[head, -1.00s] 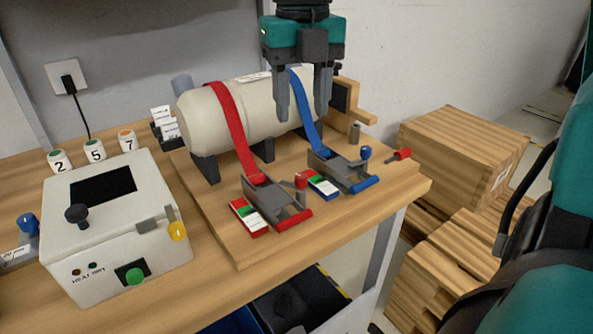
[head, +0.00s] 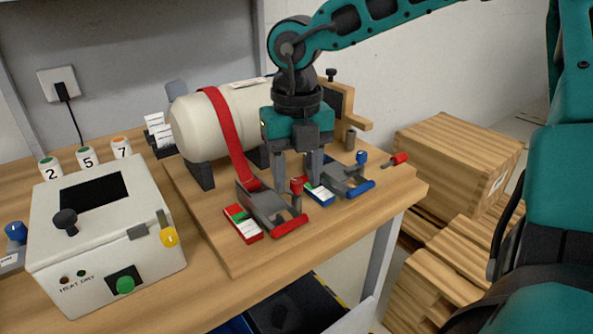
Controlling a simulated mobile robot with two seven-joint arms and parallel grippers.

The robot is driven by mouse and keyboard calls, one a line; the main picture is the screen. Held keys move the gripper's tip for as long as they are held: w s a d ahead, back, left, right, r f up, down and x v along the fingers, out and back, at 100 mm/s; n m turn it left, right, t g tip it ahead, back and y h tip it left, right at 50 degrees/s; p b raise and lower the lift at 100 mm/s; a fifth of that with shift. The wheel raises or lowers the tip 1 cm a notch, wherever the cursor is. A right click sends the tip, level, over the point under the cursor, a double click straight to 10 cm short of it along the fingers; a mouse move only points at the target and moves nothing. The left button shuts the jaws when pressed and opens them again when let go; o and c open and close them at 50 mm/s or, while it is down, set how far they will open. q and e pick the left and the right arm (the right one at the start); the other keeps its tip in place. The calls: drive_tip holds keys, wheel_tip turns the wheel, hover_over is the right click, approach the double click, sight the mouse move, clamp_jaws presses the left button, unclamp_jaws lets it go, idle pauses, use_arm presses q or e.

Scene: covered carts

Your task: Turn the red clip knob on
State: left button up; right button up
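The red clip (head: 264,207) is a grey metal clamp with red handle parts, at the end of the red strap (head: 232,140) on the wooden board. Its small red knob (head: 296,184) stands upright on the clip's right side. My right gripper (head: 297,176) points down over the clips, with its two fingers apart and nothing held. The knob shows between and just below the fingertips; I cannot tell whether they touch it. The blue clip (head: 345,182) lies to the right, partly behind the gripper. My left gripper is out of view.
The white tank (head: 187,128) lies behind the clips, and my gripper hides most of the blue strap. A white control box (head: 108,255) stands at left. Wooden crates (head: 455,150) stand at right. The board's front is clear.

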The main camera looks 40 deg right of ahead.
drive_tip(key=c, duration=0.7)
clamp_jaws()
